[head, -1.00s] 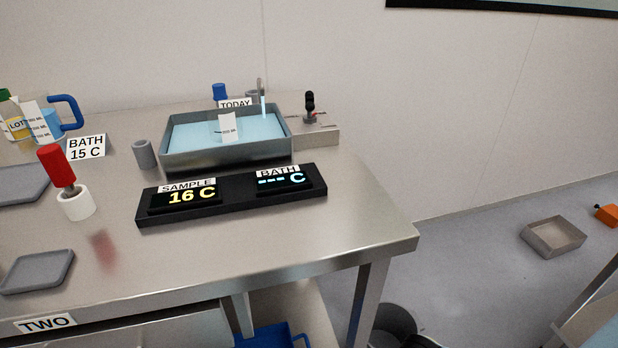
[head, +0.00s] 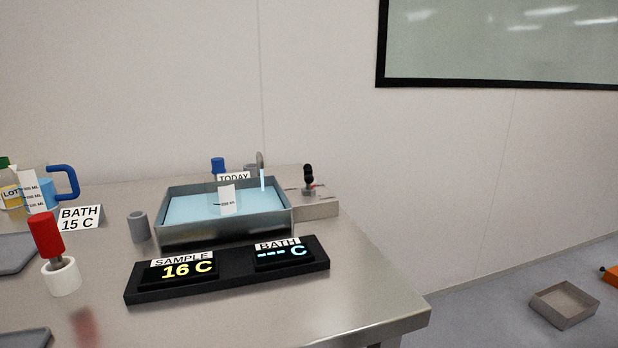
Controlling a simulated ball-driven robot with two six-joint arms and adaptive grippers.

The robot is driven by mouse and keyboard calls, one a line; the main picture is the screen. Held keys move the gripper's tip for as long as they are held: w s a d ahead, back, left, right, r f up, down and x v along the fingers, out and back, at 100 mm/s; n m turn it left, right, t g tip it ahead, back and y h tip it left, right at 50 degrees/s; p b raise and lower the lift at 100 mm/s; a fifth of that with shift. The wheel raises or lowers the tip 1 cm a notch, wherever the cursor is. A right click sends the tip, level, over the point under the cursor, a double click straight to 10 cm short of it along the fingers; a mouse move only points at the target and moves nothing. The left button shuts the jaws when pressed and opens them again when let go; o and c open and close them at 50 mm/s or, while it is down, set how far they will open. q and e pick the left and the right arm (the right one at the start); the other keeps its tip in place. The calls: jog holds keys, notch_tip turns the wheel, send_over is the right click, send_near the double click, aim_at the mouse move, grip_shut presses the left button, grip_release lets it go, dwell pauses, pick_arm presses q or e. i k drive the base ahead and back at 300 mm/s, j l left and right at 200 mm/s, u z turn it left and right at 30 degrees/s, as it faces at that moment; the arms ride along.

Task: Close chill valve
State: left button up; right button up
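A small valve with a black upright handle (head: 308,176) stands on a grey metal block (head: 316,208) at the right end of the bath. It is likely the chill valve, though no label on it can be read. A curved spout (head: 261,162) beside it has a pale blue stream running down into the bath tray (head: 224,229), which holds light blue liquid. A card reading a volume stands in the liquid. The bath display (head: 284,253) shows dashes and C; the sample display (head: 178,271) shows 16 C. Neither of my grippers is in view.
A red-handled tool (head: 46,236) stands in a white cup (head: 61,277) at the left. The table's right front is clear. A shallow box (head: 563,305) lies on the floor.

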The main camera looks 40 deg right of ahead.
aim_at(308, 176)
jog(key=i+j+z, duration=0.25)
jog(key=j, duration=0.2)
jog(key=j+z, duration=0.2)
jog(key=j, duration=0.3)
jog(key=i+j+z, duration=0.25)
jog(key=j, duration=0.25)
jog(key=k, duration=0.1)
